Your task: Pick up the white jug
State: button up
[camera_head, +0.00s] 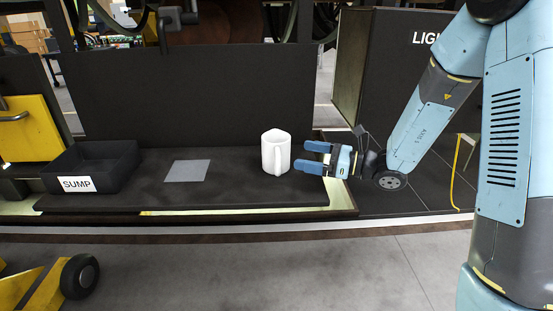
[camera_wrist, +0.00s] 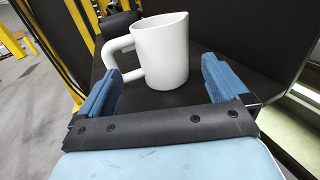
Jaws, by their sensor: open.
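The white jug (camera_head: 276,152) stands upright on the dark bench top, right of its middle, with its handle turned toward the front. My gripper (camera_head: 308,158) is just to the right of the jug, low over the bench, with its blue fingers pointing left at it. In the wrist view the jug (camera_wrist: 162,52) stands ahead of the open fingers (camera_wrist: 160,85), with its handle on the left near the left finger. The jaws are apart and nothing is held between them.
A grey square pad (camera_head: 187,171) lies on the bench (camera_head: 235,190) left of the jug. A black bin labelled SUMP (camera_head: 112,158) stands at the left end. A dark upright panel (camera_head: 160,95) backs the bench. A yellow wheeled thing (camera_head: 50,285) is at the lower left.

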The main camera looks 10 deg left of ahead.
aim_at(289, 151)
jog(key=a, duration=0.3)
jog(key=w+a, duration=0.1)
jog(key=a, duration=0.4)
jog(key=shift+w+a+f, duration=0.15)
jog(key=shift+w+a, duration=0.15)
jog(key=shift+a, duration=0.05)
jog(key=c, duration=0.9)
jog(key=shift+c, duration=0.2)
